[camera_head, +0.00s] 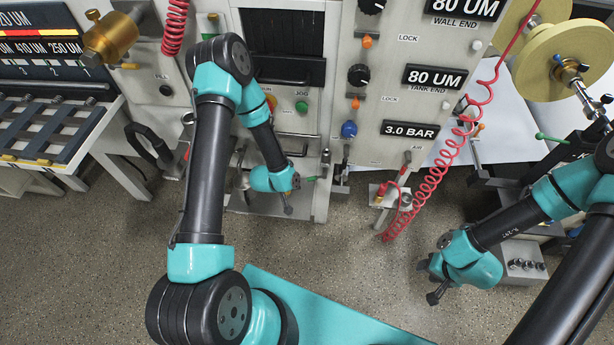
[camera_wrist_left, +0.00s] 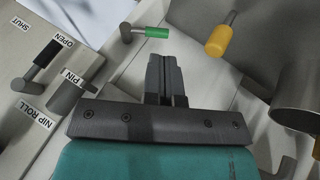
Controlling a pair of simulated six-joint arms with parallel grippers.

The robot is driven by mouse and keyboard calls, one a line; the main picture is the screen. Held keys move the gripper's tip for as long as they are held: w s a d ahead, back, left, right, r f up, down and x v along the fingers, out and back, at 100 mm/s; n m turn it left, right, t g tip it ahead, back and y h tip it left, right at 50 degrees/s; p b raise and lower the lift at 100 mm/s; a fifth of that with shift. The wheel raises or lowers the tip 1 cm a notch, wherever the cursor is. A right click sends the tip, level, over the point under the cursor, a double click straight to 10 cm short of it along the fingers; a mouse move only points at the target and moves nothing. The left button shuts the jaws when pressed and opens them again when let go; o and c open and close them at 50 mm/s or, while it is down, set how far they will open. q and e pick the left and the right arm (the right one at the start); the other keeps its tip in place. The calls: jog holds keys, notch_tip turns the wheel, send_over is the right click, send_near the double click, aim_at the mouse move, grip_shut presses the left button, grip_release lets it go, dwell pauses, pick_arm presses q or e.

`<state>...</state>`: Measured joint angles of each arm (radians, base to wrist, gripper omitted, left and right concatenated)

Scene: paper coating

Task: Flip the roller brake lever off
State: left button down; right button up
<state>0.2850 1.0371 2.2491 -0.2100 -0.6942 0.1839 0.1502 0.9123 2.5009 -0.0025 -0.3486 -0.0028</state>
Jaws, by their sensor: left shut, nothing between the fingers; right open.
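No part is legibly labelled roller brake, so I cannot tell which lever it is. A green-handled lever (camera_wrist_left: 157,32) sticks out sideways just beyond my left gripper's fingertips in the left wrist view. A yellow handle (camera_wrist_left: 219,34) stands to its right. A black lever (camera_wrist_left: 47,52) sits at the left by OPEN and SHUT labels. My left gripper (camera_head: 288,208) is low at the machine's front; its fingers (camera_wrist_left: 163,65) are shut and empty, apart from the green handle in the picture. Another green-tipped lever (camera_head: 547,137) is at the right. My right gripper (camera_head: 430,280) is open above the floor.
A control panel (camera_head: 395,160) with knobs and readouts stands right of my left gripper. A coiled red hose (camera_head: 440,172) hangs beside it. A metal cylinder (camera_wrist_left: 300,105) is at the right of the wrist view. The floor (camera_head: 345,250) between my grippers is clear.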

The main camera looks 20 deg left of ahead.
pick_arm(q)
jog(key=shift+n+t, duration=0.4)
jog(key=shift+t, duration=0.5)
jog(key=w, duration=0.1)
jog(key=w+a, duration=0.1)
jog(key=w+a+f, duration=0.1)
jog(key=w, duration=0.1)
jog(key=shift+a, duration=0.1)
jog(key=x, duration=1)
jog(key=shift+a, duration=0.1)
jog(key=shift+f, duration=0.1)
jog(key=shift+f, duration=0.45)
